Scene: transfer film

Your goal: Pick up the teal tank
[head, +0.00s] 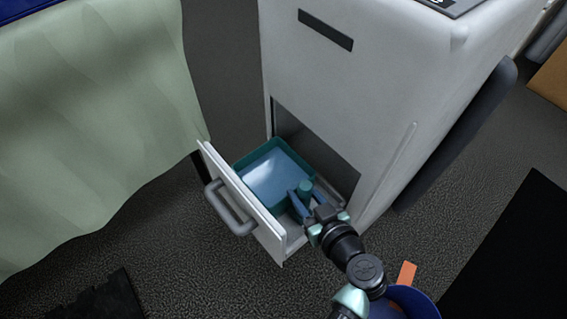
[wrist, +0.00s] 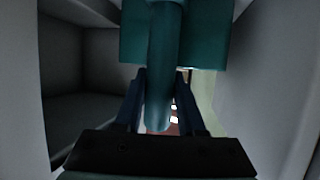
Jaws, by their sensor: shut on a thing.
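The teal tank (head: 244,160) is a shallow open box with a pale blue inside, sitting in the pulled-out drawer of a white cabinet. A round teal handle (head: 305,187) sticks out at its near right side. My gripper (head: 299,200) reaches into the drawer with its two blue fingers on either side of this handle. In the wrist view, the tank's teal wall (wrist: 207,35) fills the top, and the handle (wrist: 163,70) runs down between my fingers (wrist: 160,100). My gripper is shut on the handle. The tank's underside is hidden.
The drawer front (head: 240,200) with its grey handle (head: 229,209) stands left of the tank. The white cabinet (head: 350,90) rises behind and right, with the dark drawer opening above the tank. A pale green draped surface (head: 90,130) is at left. Dark carpet floor (head: 190,255) lies open in front.

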